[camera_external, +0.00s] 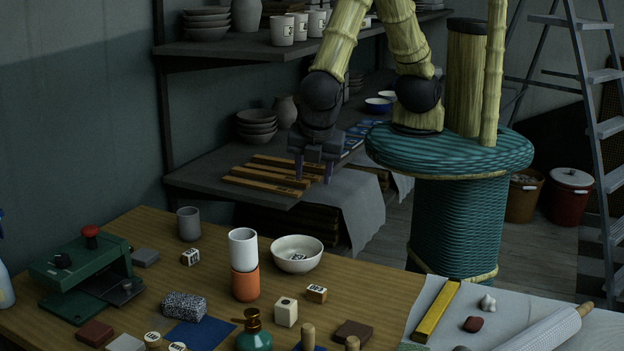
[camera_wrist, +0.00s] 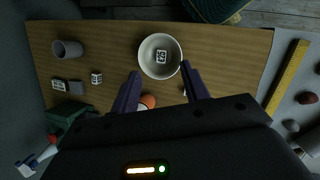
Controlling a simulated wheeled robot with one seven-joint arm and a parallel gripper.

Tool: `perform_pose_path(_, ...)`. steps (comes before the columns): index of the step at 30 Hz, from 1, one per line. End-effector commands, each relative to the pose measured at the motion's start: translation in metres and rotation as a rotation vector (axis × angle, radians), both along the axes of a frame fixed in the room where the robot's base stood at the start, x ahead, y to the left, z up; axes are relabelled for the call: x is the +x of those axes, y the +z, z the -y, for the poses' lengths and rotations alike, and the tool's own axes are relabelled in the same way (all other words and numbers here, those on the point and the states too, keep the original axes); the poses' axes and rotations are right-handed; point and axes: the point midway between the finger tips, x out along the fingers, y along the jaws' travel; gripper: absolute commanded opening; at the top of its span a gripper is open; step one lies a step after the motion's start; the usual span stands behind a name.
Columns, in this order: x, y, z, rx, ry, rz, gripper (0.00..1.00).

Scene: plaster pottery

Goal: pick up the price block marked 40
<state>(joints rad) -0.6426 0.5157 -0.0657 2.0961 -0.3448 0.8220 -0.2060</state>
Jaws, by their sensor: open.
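Several small blocks stand on the wooden table, and I cannot read for sure which is marked 40. One block with dark figures lies in a cream bowl (camera_external: 316,247); its marked face (camera_wrist: 162,56) points up in the wrist view. Another white marked block (camera_external: 191,257) stands left of the bowl and also shows in the wrist view (camera_wrist: 96,78). A wooden block with a pale marked face (camera_external: 316,294) stands in front of the bowl. My gripper (camera_external: 313,173) is open and empty, high above the table; in the wrist view its fingers (camera_wrist: 160,73) point toward the bowl.
A white cup (camera_external: 243,247) stands on an orange cup (camera_external: 245,284), left of the bowl. A grey cup (camera_external: 189,223), a green press (camera_external: 85,272), a cream cube (camera_external: 286,312) and a green bottle (camera_external: 254,335) are nearby. A shelf (camera_external: 220,180) stands behind the table.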

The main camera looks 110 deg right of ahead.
Motion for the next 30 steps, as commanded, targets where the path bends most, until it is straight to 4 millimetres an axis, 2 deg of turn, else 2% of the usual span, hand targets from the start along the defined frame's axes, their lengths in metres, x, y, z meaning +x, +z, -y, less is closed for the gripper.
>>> perform_pose_path(1, -0.001, -0.021, -0.018, -0.048, 0.088, -0.023, 0.45)
perform_pose_path(5, -0.003, -0.052, -0.056, -0.184, 0.298, -0.069, 0.45)
perform_pose_path(11, -0.017, -0.101, -0.118, -0.413, 0.607, -0.102, 0.45)
perform_pose_path(19, -0.059, -0.16, -0.203, -0.746, 0.971, -0.066, 0.45)
perform_pose_path(21, -0.069, -0.168, -0.218, -0.81, 1.029, -0.049, 0.45)
perform_pose_path(24, -0.078, -0.173, -0.229, -0.863, 1.074, -0.033, 0.45)
perform_pose_path(30, -0.08, -0.172, -0.231, -0.874, 1.083, -0.029, 0.45)
